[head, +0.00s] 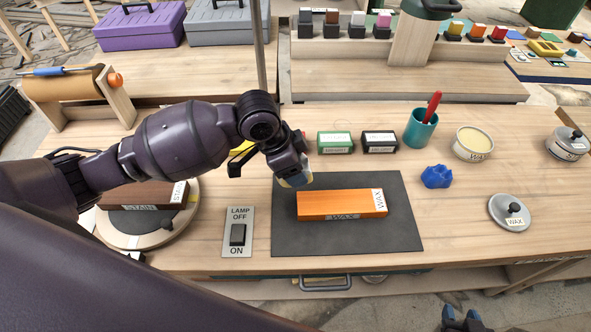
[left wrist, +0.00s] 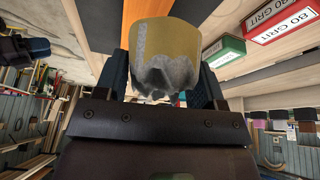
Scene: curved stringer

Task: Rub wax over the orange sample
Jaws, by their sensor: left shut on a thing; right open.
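The orange sample (head: 335,203), a flat block with WAX labels, lies on the dark mat (head: 350,240). My left gripper (head: 292,173) is shut on a yellow-and-grey pad (head: 297,181), over the mat near the sample's left end. In the left wrist view the pad (left wrist: 165,45) sits between the fingers, with a ragged grey edge; part of the orange sample (left wrist: 100,3) shows behind it. I cannot tell whether they touch. An open wax tin (head: 474,155) with cream contents stands at the right, its lid (head: 510,212) apart. My right gripper (head: 464,320) is open at the bottom edge.
Two grit blocks (head: 336,143), a green cup (head: 420,130) with a red-handled tool, and a blue crumpled cloth (head: 436,177) lie around the mat. A lamp switch (head: 238,233) is left of it. A stain sample (head: 145,196) rests on a round turntable. Another tin (head: 567,145) stands far right.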

